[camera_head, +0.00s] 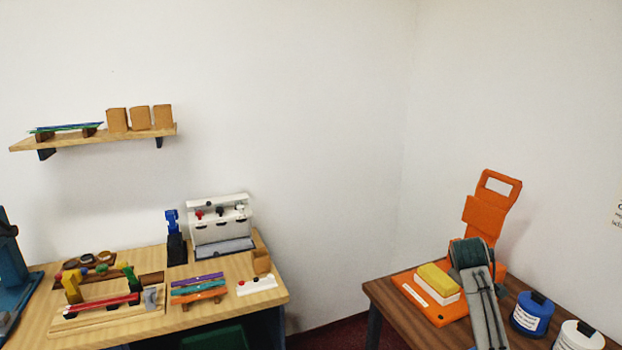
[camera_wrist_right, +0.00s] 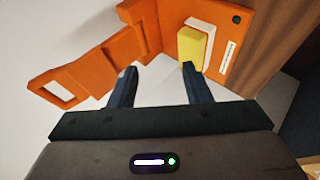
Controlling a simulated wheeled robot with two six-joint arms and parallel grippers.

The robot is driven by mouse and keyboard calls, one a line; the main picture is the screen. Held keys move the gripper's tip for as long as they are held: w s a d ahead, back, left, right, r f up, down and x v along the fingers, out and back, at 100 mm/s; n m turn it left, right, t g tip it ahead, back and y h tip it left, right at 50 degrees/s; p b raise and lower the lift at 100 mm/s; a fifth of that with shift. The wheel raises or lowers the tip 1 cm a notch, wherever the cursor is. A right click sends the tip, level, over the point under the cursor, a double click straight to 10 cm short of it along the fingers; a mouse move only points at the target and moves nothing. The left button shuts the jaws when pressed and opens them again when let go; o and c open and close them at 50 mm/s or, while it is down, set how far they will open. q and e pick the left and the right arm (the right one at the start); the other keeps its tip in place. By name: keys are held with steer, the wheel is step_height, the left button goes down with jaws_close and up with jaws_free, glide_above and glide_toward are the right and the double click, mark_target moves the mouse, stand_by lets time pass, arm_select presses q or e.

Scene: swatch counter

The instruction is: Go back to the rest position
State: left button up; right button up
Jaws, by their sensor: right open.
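My right arm comes up from the bottom right in the head view, and its dark wrist (camera_head: 470,254) is in front of the orange stand (camera_head: 484,216). In the right wrist view my right gripper (camera_wrist_right: 157,72) is open, its two dark fingers apart with nothing between them. Beyond the fingers are the orange stand (camera_wrist_right: 88,72) with its slotted handle and a yellow block (camera_wrist_right: 191,47) on a white block, on an orange base. The fingertips are hidden in the head view. My left gripper is not in view.
The wooden bench (camera_head: 215,262) at left holds tools and coloured strips. A wall shelf (camera_head: 95,139) is above it. A gap separates bench and table.

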steer(key=s+a+f+m+g+y, duration=0.1)
steer(key=s+a+f, duration=0.3)
steer(key=s+f, duration=0.6)
steer(key=s+a+f+m+g+y, duration=0.1)
steer(key=s+a+f, duration=0.3)
steer(key=s+f, duration=0.65)
steer(key=s+a+m+g+y, duration=0.1)
steer(key=s+a+y, duration=0.15)
steer(key=s, duration=1.25)
steer(key=s+a+m+g+y, duration=0.15)
steer(key=s+a, duration=0.25)
steer(key=s, duration=1.1)
steer(key=d+f+g+h+b, duration=0.1)
steer(key=d+f+b, duration=0.15)
steer(key=f, duration=3.05)
steer(key=s+d+f+g, duration=0.1)
steer(key=s+f, duration=1.7)
steer(key=f, duration=0.1)
steer(key=shift+s+d+f+m+b, duration=0.15)
steer(key=shift+s+d+m+b, duration=0.2)
steer(key=shift+b, duration=0.05)
